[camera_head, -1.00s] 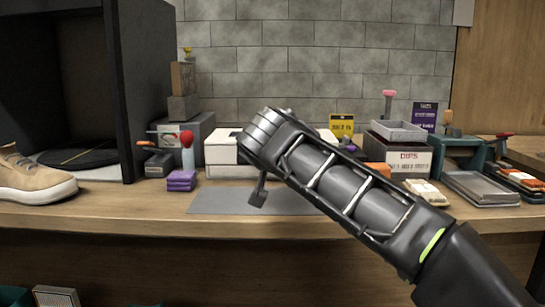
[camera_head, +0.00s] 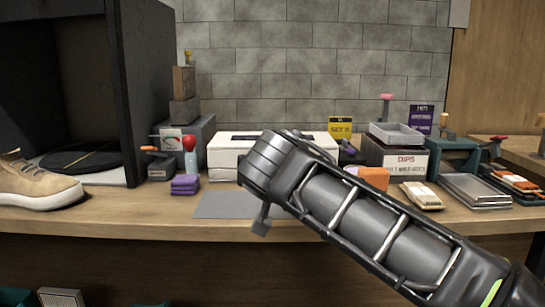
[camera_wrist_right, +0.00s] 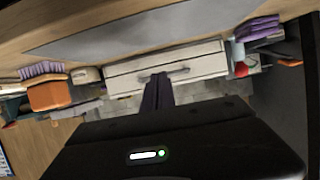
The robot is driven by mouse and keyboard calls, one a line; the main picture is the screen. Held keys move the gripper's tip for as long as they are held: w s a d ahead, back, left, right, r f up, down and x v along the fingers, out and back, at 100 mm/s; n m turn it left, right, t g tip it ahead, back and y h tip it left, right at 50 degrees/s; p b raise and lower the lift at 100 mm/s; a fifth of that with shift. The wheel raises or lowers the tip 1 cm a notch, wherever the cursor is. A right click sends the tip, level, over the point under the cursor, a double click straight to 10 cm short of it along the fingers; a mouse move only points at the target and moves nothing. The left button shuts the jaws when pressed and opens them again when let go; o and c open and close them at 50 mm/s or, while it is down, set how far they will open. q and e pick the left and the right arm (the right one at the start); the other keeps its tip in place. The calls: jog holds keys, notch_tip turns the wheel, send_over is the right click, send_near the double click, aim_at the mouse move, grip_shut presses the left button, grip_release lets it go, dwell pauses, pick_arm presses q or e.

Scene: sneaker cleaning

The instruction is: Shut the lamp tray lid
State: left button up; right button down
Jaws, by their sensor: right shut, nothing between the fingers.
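A wide white box (camera_head: 222,152) with dark slots on its top stands at the back of the workbench, partly hidden by my right arm. I cannot tell for certain that it is the lamp tray. In the right wrist view the white box (camera_wrist_right: 122,82) shows upside down, its front with a seam and a grey handle. My left gripper is out of view.
The grey mat (camera_head: 215,206) lies clear before the box. A black open booth (camera_head: 140,90) and a tan sneaker (camera_head: 40,188) are at left. A DIPS box (camera_head: 408,160) and a metal tray (camera_head: 475,188) are at right.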

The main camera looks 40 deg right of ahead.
jog(key=shift+s+a+f, duration=0.7)
jog(key=shift+s+a, duration=0.05)
jog(key=shift+s, duration=0.25)
